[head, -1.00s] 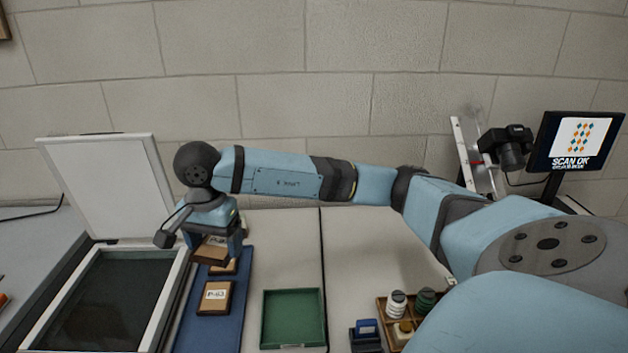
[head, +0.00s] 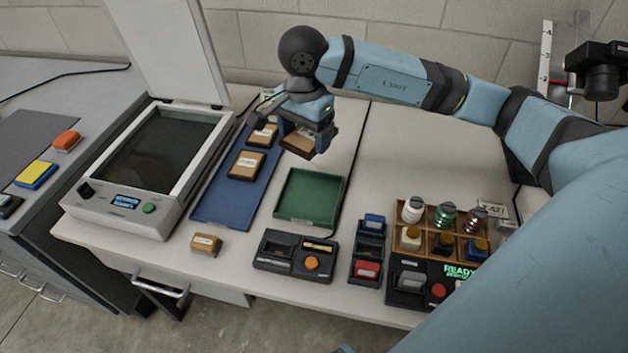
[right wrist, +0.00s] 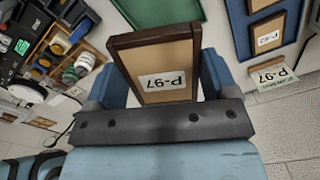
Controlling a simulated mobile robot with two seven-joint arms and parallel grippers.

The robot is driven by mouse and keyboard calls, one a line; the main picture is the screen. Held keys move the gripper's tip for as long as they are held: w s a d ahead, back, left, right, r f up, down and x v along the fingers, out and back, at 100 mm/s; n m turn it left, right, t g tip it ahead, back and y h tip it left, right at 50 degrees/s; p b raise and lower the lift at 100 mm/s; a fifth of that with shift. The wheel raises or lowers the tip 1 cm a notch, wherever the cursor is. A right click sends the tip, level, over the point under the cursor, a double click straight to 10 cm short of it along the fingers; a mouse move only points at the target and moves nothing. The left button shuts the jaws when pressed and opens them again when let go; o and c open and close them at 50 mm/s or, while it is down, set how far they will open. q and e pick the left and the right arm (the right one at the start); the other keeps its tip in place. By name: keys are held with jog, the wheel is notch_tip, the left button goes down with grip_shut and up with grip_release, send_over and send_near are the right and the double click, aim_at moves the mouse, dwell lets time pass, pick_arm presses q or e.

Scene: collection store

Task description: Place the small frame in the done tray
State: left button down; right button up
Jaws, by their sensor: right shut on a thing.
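My right gripper (head: 308,128) is shut on a small brown wooden frame (head: 299,145) and holds it in the air just beyond the far edge of the green tray. In the right wrist view the held frame (right wrist: 160,68) sits between both fingers, with a white label reading P-97. The green tray (head: 280,216), which I take to be the done tray, is empty in the head view. It also shows behind the held frame in the right wrist view (right wrist: 150,12). My left gripper is not in view.
Two other frames (head: 246,164) (head: 263,136) lie on the blue mat (head: 225,205) left of the tray. An open scanner (head: 150,150) stands further left.

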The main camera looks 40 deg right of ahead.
jog(key=b, duration=0.1)
send_over(307, 201)
notch_tip(307, 201, down, 13)
jog(key=shift+r, duration=0.1)
jog(key=shift+f, duration=0.95)
pick_arm(q)
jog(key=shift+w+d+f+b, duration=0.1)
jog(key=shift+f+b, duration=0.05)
jog(key=shift+b, duration=0.15)
pick_arm(e)
jog(key=shift+f, duration=1.8)
jog(key=shift+f, duration=0.1)
jog(key=o, duration=0.9)
jog(key=shift+c, duration=0.2)
jog(key=shift+r, duration=0.4)
pick_arm(q)
jog(key=shift+p, duration=0.55)
pick_arm(e)
notch_tip(307, 201, up, 12)
jog(key=shift+f, duration=0.2)
